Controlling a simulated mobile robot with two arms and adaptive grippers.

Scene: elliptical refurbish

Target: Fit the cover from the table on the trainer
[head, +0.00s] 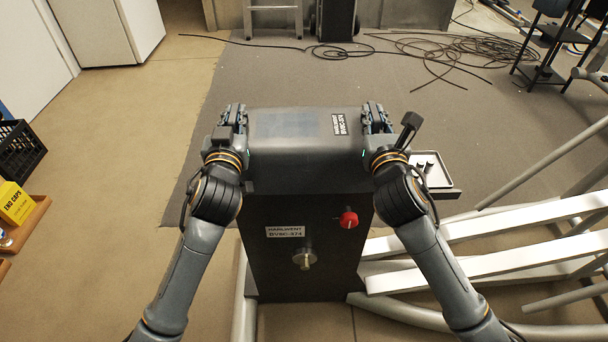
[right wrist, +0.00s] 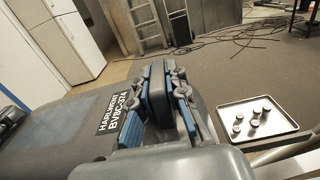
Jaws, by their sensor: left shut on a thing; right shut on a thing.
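My left gripper (head: 233,117) is shut on the cover's left end. My right gripper (head: 376,117) is shut on its right end; the right wrist view shows the blue-padded fingers (right wrist: 170,95) closed around a dark upright part there. The trainer's dark housing (head: 275,270), with a matching label, a red knob (head: 348,219) and a brass-coloured knob, stands directly below. The cover hides the housing's top; I cannot tell whether they touch.
A tray (head: 440,182) is just right of the housing; in the right wrist view (right wrist: 226,130) it holds several small round parts. White rails (head: 480,265) and grey tubes lie at the right. Cables (head: 430,50) lie on the far floor. A black crate (head: 20,150) stands at the left.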

